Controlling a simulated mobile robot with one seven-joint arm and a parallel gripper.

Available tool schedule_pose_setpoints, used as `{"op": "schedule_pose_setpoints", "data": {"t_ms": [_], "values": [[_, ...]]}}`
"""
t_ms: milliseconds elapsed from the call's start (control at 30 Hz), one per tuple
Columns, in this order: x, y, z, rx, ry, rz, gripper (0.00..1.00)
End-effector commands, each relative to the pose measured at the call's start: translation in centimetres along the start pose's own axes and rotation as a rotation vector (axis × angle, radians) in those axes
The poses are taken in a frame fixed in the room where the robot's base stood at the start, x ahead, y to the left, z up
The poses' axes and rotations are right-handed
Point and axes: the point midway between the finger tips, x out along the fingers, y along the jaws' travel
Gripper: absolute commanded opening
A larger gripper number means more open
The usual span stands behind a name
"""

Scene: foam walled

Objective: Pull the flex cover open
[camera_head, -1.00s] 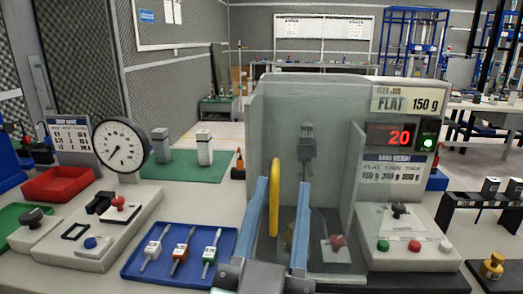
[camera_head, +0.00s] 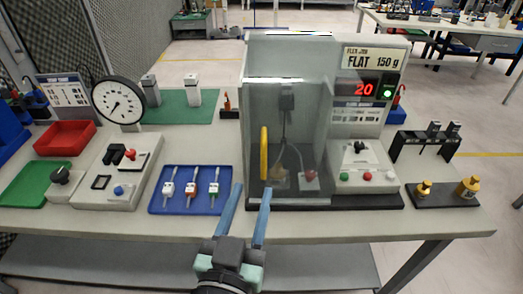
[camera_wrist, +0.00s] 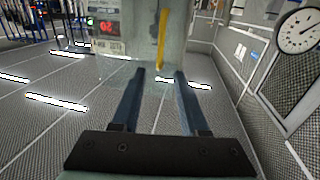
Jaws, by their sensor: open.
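The flex cover (camera_head: 305,125) is a see-through grey box front on the flex station, and it looks closed. A yellow upright handle (camera_head: 264,153) is on its left part. Behind the cover are a dark clamp, a cable and a red knob, seen dimly. My gripper (camera_head: 252,188) is in front of the cover, its two blue fingers apart and empty, pointing towards the handle from below in the picture. In the wrist view the handle (camera_wrist: 162,40) lies beyond the fingertips, lined up with the gap (camera_wrist: 160,72), not between the fingers.
A blue tray (camera_head: 153,207) with several small plugs lies left of my gripper. A dial gauge (camera_head: 119,101), red bin (camera_head: 64,138) and button box (camera_head: 118,190) stand further left. Right are a control panel (camera_head: 362,158) with display and yellow weights (camera_head: 468,187). The table front edge is clear.

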Motion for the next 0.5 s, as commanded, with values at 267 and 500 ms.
{"op": "schedule_pose_setpoints", "data": {"t_ms": [267, 500], "values": [[5.7, 0.0, -0.4, -0.002, 0.002, 0.001, 0.44], [8.6, 0.1, -0.2, 0.0, 0.002, 0.001, 0.44]]}}
